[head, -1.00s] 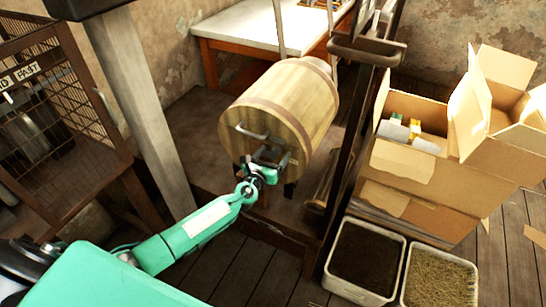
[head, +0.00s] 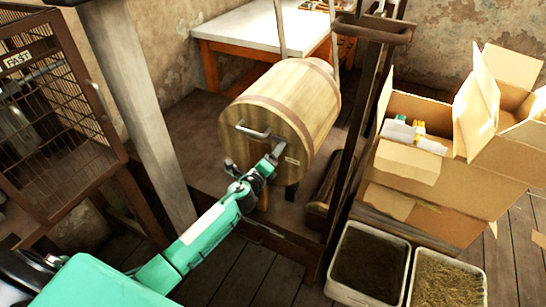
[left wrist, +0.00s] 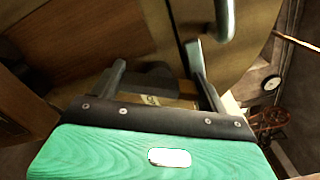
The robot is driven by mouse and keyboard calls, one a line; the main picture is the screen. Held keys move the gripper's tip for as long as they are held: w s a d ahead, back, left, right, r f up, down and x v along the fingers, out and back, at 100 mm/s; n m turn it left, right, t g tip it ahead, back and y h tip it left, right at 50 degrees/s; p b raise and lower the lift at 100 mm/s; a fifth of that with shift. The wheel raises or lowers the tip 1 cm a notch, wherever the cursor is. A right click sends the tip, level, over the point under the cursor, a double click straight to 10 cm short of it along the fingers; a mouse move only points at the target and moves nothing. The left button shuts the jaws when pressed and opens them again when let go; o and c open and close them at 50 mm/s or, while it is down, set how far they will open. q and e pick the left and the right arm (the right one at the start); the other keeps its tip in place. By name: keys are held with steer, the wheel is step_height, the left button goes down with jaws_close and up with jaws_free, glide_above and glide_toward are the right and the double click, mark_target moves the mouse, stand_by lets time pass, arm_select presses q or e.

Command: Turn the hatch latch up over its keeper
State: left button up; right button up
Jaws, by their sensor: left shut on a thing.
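The wooden barrel (head: 262,108) lies on its side, with its round hatch end facing me. A metal handle (head: 253,132) crosses that end, and it also shows in the left wrist view (left wrist: 226,18). My left gripper (head: 276,154) is at the lower right of the hatch end, shut on the latch, which its fingers mostly hide. In the left wrist view the two dark fingers of my left gripper (left wrist: 160,78) point at the barrel face, with a dark grey part between them. I cannot make out the keeper clearly. My right gripper is not in view.
A dark upright post (head: 345,150) stands just right of the barrel. A grey pillar (head: 140,110) and a wire cage (head: 45,120) are at left. Cardboard boxes (head: 450,190) and two bins (head: 367,262) are at right. A white-topped table (head: 255,28) is behind.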

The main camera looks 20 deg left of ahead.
arm_select(q)
steer(key=n, duration=0.4)
steer(key=shift+f, duration=0.1)
steer(key=shift+n, duration=0.9)
steer(key=o, duration=1)
steer(key=shift+a, duration=0.1)
